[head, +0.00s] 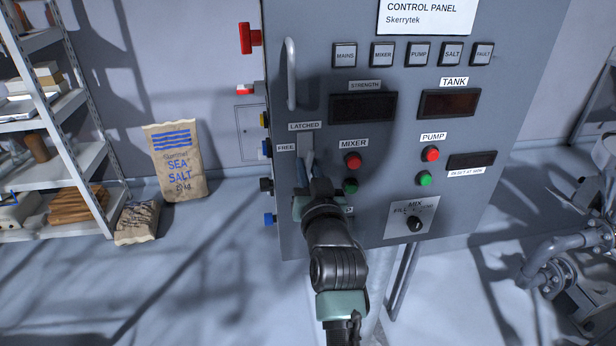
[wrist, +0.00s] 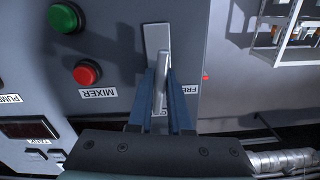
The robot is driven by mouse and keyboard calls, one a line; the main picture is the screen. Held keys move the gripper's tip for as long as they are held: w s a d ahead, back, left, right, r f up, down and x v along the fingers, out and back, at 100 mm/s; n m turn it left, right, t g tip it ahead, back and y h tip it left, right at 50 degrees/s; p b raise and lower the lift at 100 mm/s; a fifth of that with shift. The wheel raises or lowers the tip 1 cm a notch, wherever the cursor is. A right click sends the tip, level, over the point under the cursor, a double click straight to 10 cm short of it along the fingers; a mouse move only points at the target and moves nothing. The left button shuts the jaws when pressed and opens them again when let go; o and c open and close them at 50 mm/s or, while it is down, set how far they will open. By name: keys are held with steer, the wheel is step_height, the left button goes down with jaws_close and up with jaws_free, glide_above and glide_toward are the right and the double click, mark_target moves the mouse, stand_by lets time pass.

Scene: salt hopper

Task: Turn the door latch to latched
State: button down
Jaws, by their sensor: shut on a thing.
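The door latch is a pale grey lever (head: 309,160) on a light plate (head: 305,143) at the left of the control panel. A LATCHED label (head: 305,126) is above the plate and a FREE label (head: 286,148) is to its left. My gripper (head: 310,182) reaches up to the latch from below and covers its lower part. In the wrist view, which shows the panel upside down, the blue fingers (wrist: 162,84) are shut on the lever, one on each side. The lever is partly hidden, and I cannot tell its exact setting.
A vertical door handle (head: 291,75) stands out above the latch. Red (head: 353,160) and green (head: 350,186) mixer buttons are close to the right of my gripper.

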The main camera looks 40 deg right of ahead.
steer(key=shift+n+b, duration=0.45)
steer(key=shift+n, duration=0.45)
steer(key=c, duration=0.8)
jaws_free()
steer(key=shift+c, duration=0.2)
steer(key=b+v, duration=0.2)
steer(key=v, duration=1.1)
